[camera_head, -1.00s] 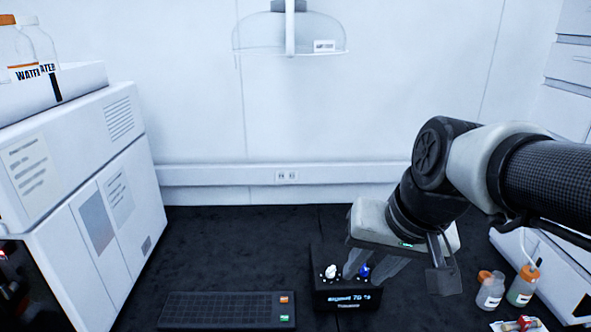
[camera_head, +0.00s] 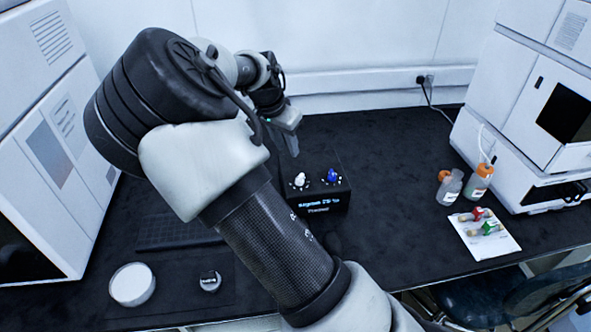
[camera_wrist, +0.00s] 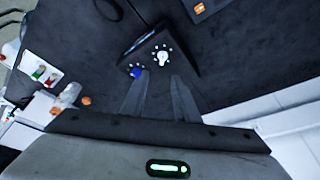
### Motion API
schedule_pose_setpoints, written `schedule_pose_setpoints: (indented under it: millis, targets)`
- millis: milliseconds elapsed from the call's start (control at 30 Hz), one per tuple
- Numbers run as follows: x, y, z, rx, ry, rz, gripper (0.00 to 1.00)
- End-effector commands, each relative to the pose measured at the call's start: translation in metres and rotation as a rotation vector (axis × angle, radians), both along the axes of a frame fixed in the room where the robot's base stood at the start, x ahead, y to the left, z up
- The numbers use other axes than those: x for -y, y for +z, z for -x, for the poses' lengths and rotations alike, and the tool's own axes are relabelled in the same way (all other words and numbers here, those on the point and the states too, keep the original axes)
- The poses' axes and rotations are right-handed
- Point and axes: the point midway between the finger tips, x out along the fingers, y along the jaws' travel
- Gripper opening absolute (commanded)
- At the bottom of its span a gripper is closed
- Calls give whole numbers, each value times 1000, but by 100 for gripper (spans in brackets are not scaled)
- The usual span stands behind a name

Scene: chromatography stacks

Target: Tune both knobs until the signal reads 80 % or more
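A small black box (camera_head: 322,196) stands on the dark bench, with a white knob (camera_head: 299,179) on its left and a blue knob (camera_head: 331,175) on its right. Its lit display (camera_head: 320,202) shows a signal line; the digits are too blurred to read surely. My gripper (camera_head: 293,150) is just behind and left of the box, above it, fingers pointing down. In the wrist view the fingers (camera_wrist: 160,80) are apart with nothing between them. The white knob (camera_wrist: 162,58) appears ahead of the gap, and the blue knob (camera_wrist: 136,72) by one fingertip.
A white round container (camera_head: 132,284) and a small jar (camera_head: 210,281) stand at front left. Orange-capped bottles (camera_head: 450,187) and a white card with vials (camera_head: 484,233) are at right. White instruments flank the bench.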

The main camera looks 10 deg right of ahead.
Motion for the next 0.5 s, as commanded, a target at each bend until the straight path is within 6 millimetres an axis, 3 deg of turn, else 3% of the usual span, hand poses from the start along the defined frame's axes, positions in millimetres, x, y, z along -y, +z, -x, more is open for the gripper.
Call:
schedule_pose_setpoints:
  millis: [267, 500]
  targets:
    - [-3, -13, -12, 19, -1, 34, 28]
    - [11, -57, -24, 17, -1, 35, 28]
